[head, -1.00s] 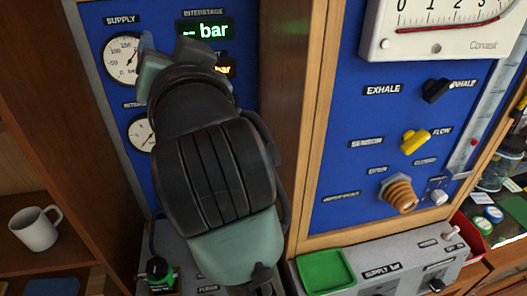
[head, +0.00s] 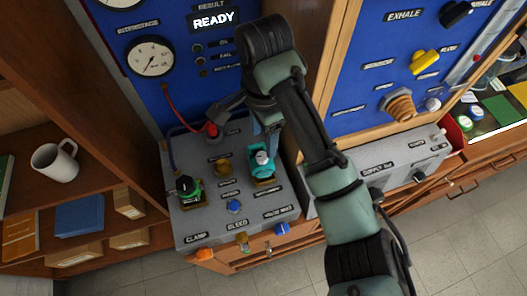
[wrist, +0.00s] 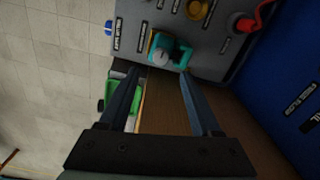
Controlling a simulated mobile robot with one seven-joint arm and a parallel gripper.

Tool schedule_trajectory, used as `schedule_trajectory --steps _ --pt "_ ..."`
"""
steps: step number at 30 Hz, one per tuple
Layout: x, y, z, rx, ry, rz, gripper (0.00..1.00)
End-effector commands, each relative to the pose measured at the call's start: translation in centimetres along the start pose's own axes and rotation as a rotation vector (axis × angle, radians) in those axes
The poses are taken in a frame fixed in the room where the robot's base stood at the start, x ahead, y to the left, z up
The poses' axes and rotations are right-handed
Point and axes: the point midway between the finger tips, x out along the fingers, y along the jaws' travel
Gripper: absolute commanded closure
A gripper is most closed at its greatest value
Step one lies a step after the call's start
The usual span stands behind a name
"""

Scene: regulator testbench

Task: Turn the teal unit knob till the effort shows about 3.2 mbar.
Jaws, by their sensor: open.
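The teal unit (head: 260,164), a small teal body with a pale round top, stands on the grey bench panel beside the brown post. In the wrist view the teal unit (wrist: 160,48) lies just beyond the fingertips. My gripper (wrist: 160,72) is open and empty, with its two dark blue fingers spread and the teal unit roughly centred between their lines, apparently untouched. In the head view my arm hides part of the gripper above the teal unit. A dial labelled interstage (head: 151,56) and a display reading READY (head: 213,19) show; I see no legible effort reading.
A green-and-black unit (head: 187,188), a brass knob (head: 222,166) and a red fitting with a hose (head: 211,130) sit nearby on the panel. The wrist view shows a green tray (wrist: 121,96) beside the left finger. A mug (head: 55,160) stands on the left shelf.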

Motion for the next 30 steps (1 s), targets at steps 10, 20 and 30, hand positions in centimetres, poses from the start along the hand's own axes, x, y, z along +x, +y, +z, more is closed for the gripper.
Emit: schedule_trajectory --steps 10,20,30 --pt "5.7 0.0 -0.1 0.001 0.001 0.000 0.35" --pt "6.8 -0.1 -0.1 -0.001 0.002 -0.002 0.35" --pt "6.8 -0.1 -0.1 -0.001 0.002 -0.002 0.78"
